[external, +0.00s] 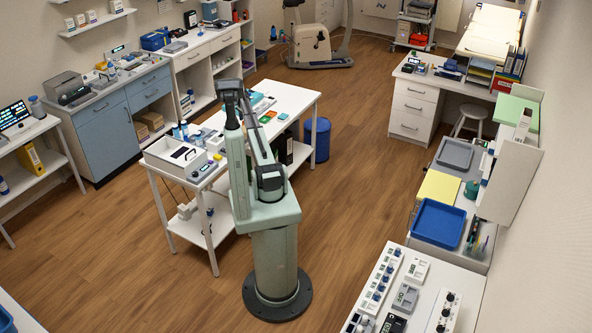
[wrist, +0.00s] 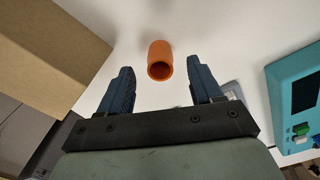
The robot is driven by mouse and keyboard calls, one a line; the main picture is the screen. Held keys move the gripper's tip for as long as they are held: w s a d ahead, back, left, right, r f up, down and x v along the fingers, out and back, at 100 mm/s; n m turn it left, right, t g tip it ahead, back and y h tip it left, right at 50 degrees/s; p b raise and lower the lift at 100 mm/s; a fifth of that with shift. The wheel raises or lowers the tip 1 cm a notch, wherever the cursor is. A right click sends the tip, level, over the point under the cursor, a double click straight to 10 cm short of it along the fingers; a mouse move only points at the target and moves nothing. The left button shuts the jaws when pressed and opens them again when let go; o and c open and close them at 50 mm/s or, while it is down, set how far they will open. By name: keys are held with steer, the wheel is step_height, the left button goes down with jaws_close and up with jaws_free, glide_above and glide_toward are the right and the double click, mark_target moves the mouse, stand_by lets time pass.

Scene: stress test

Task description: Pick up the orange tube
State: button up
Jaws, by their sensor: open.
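The orange tube (wrist: 159,60) is in the wrist view, on a white surface, a little above the picture's centre. Its round open end faces my camera. My gripper (wrist: 162,86) is open, with its two dark blue fingers apart. The tube shows between and just beyond the fingertips, with clear space on both sides and no visible contact. In the external view my arm stands beside the white table (external: 293,93), its upper part over the table. I cannot make out the tube or my fingers there.
In the wrist view a cardboard-brown box (wrist: 45,50) stands close on the left. A teal device (wrist: 297,100) with buttons is on the right. A grey item is partly hidden behind the right finger. The white table also bears a white box (external: 172,158) and small items.

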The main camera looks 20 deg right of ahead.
step_height(320, 180, down, 4)
steer(key=shift+f, duration=0.15)
steer(key=c, duration=1.1)
